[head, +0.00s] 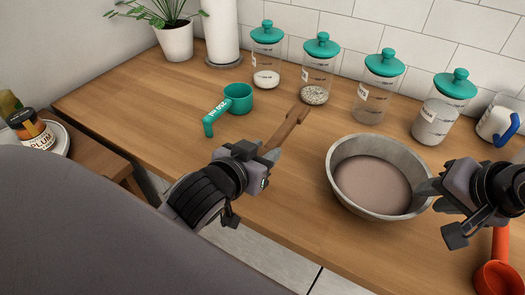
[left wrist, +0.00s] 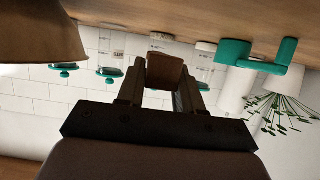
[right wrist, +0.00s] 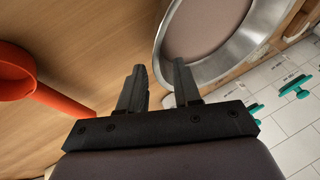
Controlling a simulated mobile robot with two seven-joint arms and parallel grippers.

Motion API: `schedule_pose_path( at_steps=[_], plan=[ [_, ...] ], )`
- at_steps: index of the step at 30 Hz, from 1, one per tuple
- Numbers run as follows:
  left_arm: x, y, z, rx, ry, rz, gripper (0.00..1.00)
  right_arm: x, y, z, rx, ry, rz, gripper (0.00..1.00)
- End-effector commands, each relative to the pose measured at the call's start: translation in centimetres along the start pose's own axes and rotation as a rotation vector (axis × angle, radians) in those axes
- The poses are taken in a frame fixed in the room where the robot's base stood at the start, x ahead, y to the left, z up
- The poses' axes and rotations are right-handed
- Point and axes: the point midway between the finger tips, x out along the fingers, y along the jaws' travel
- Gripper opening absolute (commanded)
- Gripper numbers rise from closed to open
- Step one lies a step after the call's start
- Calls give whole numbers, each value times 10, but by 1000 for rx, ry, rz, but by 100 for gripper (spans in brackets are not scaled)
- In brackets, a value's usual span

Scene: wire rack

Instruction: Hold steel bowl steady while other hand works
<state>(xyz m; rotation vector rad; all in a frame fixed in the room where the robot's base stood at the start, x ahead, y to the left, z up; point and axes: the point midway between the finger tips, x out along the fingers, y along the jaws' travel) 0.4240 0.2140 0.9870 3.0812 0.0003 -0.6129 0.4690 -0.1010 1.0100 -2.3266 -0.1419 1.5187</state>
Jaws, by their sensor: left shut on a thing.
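The steel bowl (head: 340,190) stands upright on the wooden counter, with a flat brownish surface inside. In the right wrist view its rim (right wrist: 165,62) curves past my right gripper's fingertips. My right gripper (head: 428,190) is at the bowl's right side, its fingers (right wrist: 158,80) apart; one finger overlaps the rim, and contact is unclear. My left gripper (head: 262,160) is left of the bowl, shut on a brown wooden utensil (head: 288,128) that points toward the jars. The utensil also shows between the fingers in the left wrist view (left wrist: 165,70). Its gripped part is mostly hidden.
Several glass jars with teal lids (head: 322,47) line the wall behind. A red scoop (head: 500,272) lies at right, near my right gripper.

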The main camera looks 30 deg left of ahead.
Motion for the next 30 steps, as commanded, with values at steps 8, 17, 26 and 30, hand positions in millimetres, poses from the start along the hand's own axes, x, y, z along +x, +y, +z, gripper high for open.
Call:
schedule_pose_path(
  at_steps=[8, 17, 26, 30],
  plan=[
    [0, 0, 0, 0, 1, 0, 6, 29, 0, 1, 0, -2, 0, 33],
    [0, 0, 0, 0, 1, 0, 6, 35, 0, 1, -1, -1, -1, 33],
    [0, 0, 0, 0, 1, 0, 6, 35, 0, 1, -1, -1, -1, 0],
    [0, 0, 0, 0, 1, 0, 6, 35, 0, 1, 0, -1, -1, 0]
  ],
)
